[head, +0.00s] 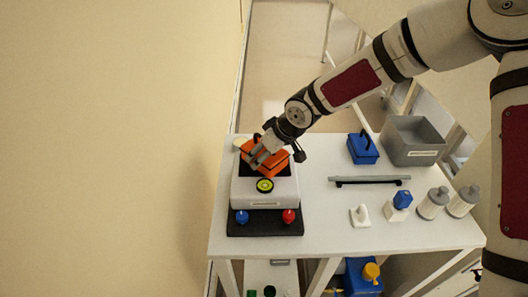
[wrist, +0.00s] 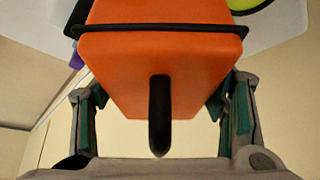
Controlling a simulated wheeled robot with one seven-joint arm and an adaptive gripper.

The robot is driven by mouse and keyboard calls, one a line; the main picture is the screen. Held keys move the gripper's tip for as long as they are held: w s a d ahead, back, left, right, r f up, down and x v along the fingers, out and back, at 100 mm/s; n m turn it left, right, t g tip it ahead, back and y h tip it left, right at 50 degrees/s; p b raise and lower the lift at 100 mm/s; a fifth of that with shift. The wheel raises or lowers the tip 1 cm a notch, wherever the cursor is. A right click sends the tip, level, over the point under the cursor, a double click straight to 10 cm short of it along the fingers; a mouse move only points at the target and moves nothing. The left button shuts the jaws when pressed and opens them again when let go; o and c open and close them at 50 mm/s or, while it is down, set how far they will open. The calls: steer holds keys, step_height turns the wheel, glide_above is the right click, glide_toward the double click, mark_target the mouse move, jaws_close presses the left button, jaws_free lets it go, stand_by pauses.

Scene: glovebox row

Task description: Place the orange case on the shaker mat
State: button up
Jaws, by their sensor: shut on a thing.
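The orange case (head: 270,168) is in my gripper (head: 262,157), at the shaker's top. The shaker (head: 264,195) is a pale box on the table's left end, and its dark mat (head: 287,171) shows around the case. I cannot tell whether the case touches the mat or hangs just above it. In the wrist view the orange case (wrist: 195,65) fills the middle, with a black band and a black handle (wrist: 160,120) toward me. The fingers of my gripper (wrist: 165,115) stand on both sides of it. The case hides most of the mat.
A yellow-green disc (head: 265,185) is on the shaker's front edge; blue (head: 242,217) and red (head: 289,216) knobs stand before it. Right are a blue case (head: 362,148), a grey bin (head: 412,142), a bar (head: 370,180) and bottles (head: 433,203).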

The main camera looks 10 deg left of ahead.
steer(key=o, duration=1.6)
steer(key=shift+c, duration=0.2)
steer(key=v, duration=1.2)
